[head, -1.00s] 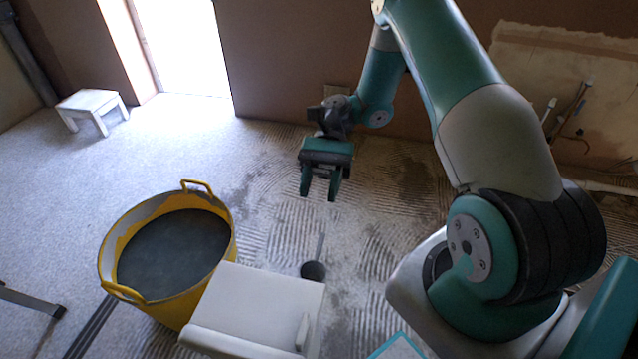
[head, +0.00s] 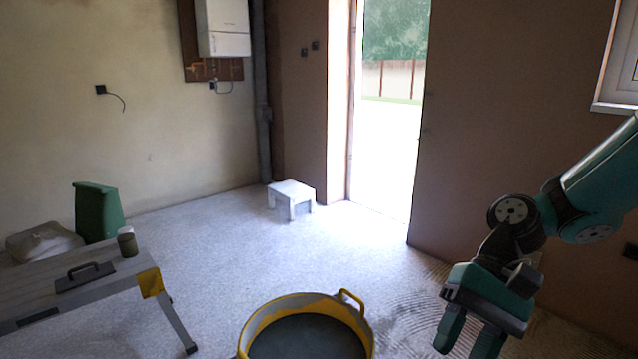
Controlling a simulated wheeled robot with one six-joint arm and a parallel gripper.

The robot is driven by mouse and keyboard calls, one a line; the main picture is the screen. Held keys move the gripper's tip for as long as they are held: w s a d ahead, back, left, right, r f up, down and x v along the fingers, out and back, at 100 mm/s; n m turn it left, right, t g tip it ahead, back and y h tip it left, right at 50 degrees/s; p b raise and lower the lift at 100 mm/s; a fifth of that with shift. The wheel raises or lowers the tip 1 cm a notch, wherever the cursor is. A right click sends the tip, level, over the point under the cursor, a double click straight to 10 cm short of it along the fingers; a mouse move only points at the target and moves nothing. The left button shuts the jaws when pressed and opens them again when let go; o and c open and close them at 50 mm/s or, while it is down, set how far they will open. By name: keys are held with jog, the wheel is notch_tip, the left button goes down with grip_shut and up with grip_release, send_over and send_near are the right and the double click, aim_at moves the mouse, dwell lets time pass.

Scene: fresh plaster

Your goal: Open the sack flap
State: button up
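A pale, lumpy shape that looks like the sack (head: 44,241) lies at the far left, at the back of the workbench. It is small in view, and I cannot make out its flap or whether that is open. My gripper (head: 469,339) hangs at the lower right, pointing down, with its two teal fingers apart and nothing seen between them. It is far from the sack, across the yellow tub. The fingertips are near the bottom edge of the picture.
A workbench (head: 60,297) at left carries a dark-handled tool (head: 84,275) and a small pot (head: 127,243). A green container (head: 97,212) stands behind. A yellow tub (head: 262,318) of grey stuff is at bottom middle. A white step stool (head: 292,191) stands near the bright doorway.

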jog(key=s+a+r+n+t+h, duration=0.3)
jog(key=s+r+n+t, duration=0.45)
jog(key=s+n, duration=0.25)
notch_tip(320, 180, up, 14)
jog(key=g+p, duration=0.1)
jog(key=p, duration=1.3)
jog(key=shift+w+f, duration=0.25)
jog(key=shift+w, duration=0.1)
jog(key=shift+a, duration=0.1)
